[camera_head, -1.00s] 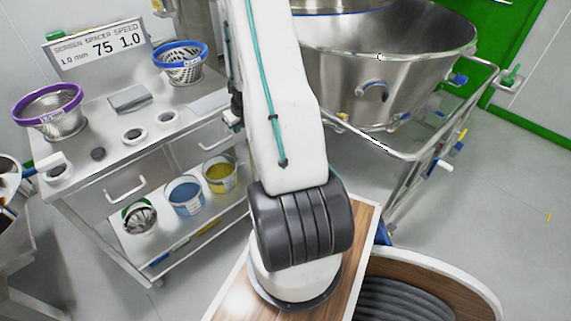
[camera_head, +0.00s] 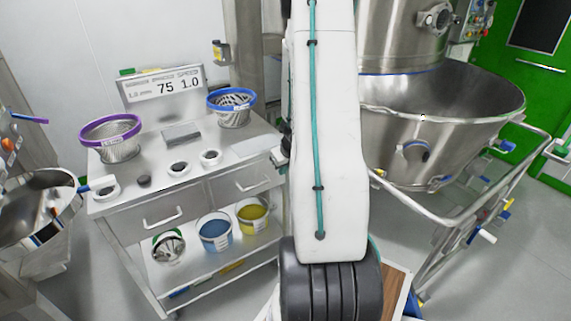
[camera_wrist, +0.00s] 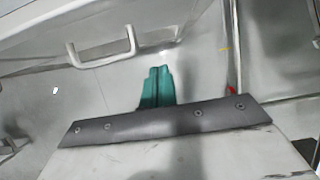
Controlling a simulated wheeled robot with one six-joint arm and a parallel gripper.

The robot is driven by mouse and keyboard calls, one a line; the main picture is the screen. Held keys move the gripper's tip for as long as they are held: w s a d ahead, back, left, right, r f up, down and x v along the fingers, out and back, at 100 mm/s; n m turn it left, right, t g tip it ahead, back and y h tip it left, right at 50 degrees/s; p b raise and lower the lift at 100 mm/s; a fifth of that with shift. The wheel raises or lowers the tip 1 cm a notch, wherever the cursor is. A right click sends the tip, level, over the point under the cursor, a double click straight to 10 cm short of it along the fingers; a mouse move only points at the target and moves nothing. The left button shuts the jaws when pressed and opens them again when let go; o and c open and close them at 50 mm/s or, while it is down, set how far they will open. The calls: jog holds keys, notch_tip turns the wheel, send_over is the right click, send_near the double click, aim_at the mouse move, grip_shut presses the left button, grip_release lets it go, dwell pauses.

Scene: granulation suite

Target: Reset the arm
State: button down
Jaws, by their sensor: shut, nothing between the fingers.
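My gripper (camera_wrist: 157,88) shows in the wrist view as two teal fingers pressed together, with nothing between them. It hangs in front of the steel cart, and a drawer handle (camera_wrist: 103,47) shows beyond it at the upper left. In the head view my white arm rises through the middle of the picture and hides the right end of the cart; I cannot make out the gripper itself there.
A steel cart (camera_head: 226,192) at left carries a purple-rimmed sieve (camera_head: 112,150), a blue-rimmed sieve (camera_head: 232,119) and a sign (camera_head: 163,89). Buckets stand on its lower shelf. A large steel bowl (camera_head: 440,125) on a railed frame stands at right. Floor shows between them and around.

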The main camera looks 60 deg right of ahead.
jog(key=shift+v, duration=1.9)
jog(key=s+d+r+m+g+h, duration=0.1)
jog(key=s+d+m+h, duration=0.2)
jog(key=m, duration=0.5)
jog(key=s+a+r+m+g+h, duration=0.2)
jog(key=r+m, duration=0.4)
jog(key=m, duration=0.1)
jog(key=s+a+r+m+g+h, duration=0.1)
jog(key=s+a+r+m+g, duration=0.1)
jog(key=r+m, duration=0.5)
jog(key=s+a+r+m+y, duration=0.2)
jog(key=a+r+m, duration=0.1)
jog(key=a, duration=1)
jog(key=s+a+r+m+t+y, duration=0.1)
jog(key=s+a+r+m+y, duration=0.2)
jog(key=a, duration=1)
jog(key=s+a+r+m+t+y, duration=0.1)
jog(key=a+r, duration=0.4)
jog(key=a, duration=0.9)
jog(key=shift+s+r+m+y, duration=0.3)
jog(key=shift+s+m+y, duration=0.35)
jog(key=shift+m+y, duration=0.3)
